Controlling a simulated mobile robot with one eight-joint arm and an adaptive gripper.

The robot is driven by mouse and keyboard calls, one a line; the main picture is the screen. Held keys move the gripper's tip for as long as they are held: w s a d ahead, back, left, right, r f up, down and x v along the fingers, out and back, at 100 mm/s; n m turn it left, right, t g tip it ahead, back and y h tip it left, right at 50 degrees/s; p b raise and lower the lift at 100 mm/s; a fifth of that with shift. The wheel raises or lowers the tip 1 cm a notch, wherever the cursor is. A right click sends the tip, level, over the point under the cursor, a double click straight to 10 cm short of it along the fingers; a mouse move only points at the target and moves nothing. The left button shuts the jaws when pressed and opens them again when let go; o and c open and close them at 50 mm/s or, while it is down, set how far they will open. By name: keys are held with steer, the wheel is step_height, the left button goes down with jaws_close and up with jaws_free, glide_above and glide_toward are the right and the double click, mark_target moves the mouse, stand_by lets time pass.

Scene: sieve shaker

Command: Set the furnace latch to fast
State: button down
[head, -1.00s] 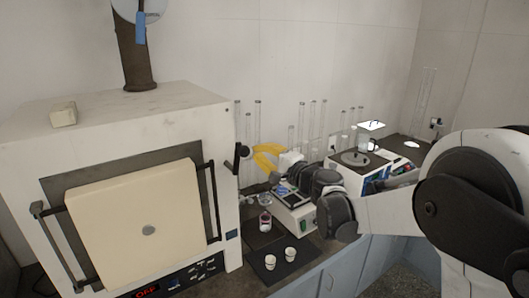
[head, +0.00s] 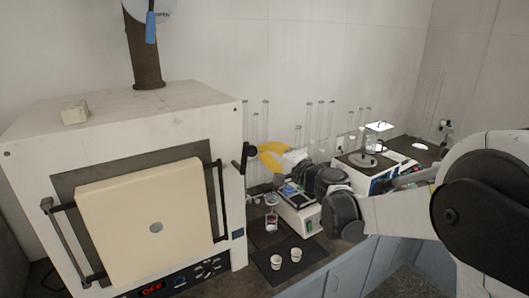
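The white furnace (head: 60,145) fills the left side of the head view, with its cream door (head: 150,225) closed against the front. A dark latch-like handle with a round knob (head: 249,152) sticks out at the furnace's right front edge. Any fast marking on it is too small to read. My gripper (head: 265,153), with yellow fingers, is just right of this knob and points left at it. I see no clear contact between them. The fingers overlap in this view, so their opening is unclear.
A round plate marked OPEN with a blue handle (head: 151,26) is on the furnace's flue (head: 146,60). Below my arm stand two white cups (head: 276,262) on a dark mat, a small jar (head: 271,222) and a balance (head: 298,215). Glass tubes (head: 320,120) stand behind.

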mark_target(249, 150)
steer(key=shift+s+a+r+n, duration=0.1)
steer(key=shift+a+r+n, duration=0.05)
steer(key=shift+n, duration=0.15)
steer(key=shift+s+a+r+n, duration=0.3)
steer(key=shift+s+a+n, duration=0.25)
steer(key=shift+n, duration=0.45)
steer(key=shift+s+a+r+n+h, duration=0.15)
steer(key=shift+s+a+n, duration=0.1)
steer(key=shift+a+n, duration=0.3)
steer(key=shift+s+a+n+h, duration=0.15)
steer(key=shift+s+a+n, duration=0.1)
steer(key=shift+a+n, duration=0.3)
steer(key=s+a+f+n+h+b, duration=0.2)
steer(key=s+a+f+n+b, duration=0.3)
steer(key=n, duration=0.7)
steer(key=shift+a+f+n+t, duration=0.2)
steer(key=shift+a+n+t, duration=0.15)
steer(key=shift+a, duration=0.65)
